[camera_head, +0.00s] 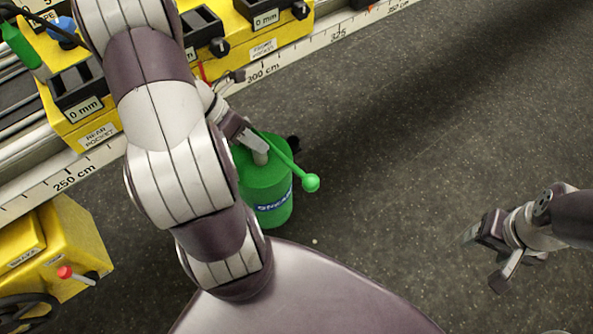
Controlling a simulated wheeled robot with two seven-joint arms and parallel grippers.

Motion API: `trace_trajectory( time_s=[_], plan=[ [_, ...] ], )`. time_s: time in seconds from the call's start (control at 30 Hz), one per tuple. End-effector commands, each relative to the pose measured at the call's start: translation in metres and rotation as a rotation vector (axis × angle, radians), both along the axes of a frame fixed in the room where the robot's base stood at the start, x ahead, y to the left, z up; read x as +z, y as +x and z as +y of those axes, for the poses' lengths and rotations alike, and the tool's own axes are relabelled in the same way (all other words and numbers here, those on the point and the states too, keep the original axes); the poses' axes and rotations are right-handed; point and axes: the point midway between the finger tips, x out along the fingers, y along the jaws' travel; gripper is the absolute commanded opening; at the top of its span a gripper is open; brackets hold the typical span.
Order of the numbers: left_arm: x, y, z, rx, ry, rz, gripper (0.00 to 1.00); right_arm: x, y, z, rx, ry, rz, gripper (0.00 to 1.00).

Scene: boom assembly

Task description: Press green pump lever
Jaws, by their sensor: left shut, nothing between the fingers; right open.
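The green pump (266,190) is a cylinder with a partly hidden label, standing on the dark floor near the middle. Its green lever (292,165) slopes down to the right and ends in a round knob (311,182). My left gripper (262,150) is shut and empty at the top of the pump, close to the upper part of the lever. I cannot tell whether it touches the lever. My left arm hides the pump's left side. My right gripper (484,262) is open and empty at the right, well away from the pump.
A rail with a centimetre scale (75,180) runs diagonally behind the pump, bearing yellow blocks labelled 0 mm and pocket (90,135). A yellow box (65,245) with a red-knobbed lever (66,272) stands at lower left. The floor between the pump and my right gripper is clear.

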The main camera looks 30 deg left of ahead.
Motion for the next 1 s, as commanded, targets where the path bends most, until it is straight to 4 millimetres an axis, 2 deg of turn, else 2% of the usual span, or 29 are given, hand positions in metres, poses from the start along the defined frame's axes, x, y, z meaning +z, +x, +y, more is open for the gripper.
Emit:
trace_trajectory(
  time_s=[0.17, 0.6, 0.8, 1.0],
  plan=[
    [-0.018, 0.004, -0.011, -0.004, -0.002, 0.001, 0.00, -0.009, 0.000, 0.000, 0.000, 0.000, 0.000, 0.63],
    [-0.091, 0.026, -0.065, -0.005, 0.001, 0.002, 0.00, -0.046, 0.000, 0.000, 0.000, 0.000, 0.000, 0.63],
    [-0.107, 0.032, -0.078, -0.004, 0.002, 0.001, 0.00, -0.054, 0.000, 0.000, 0.000, 0.000, 0.000, 0.63],
    [-0.109, 0.033, -0.082, -0.003, 0.002, 0.001, 0.00, -0.055, 0.000, 0.000, 0.000, 0.000, 0.000, 0.63]
  ],
)
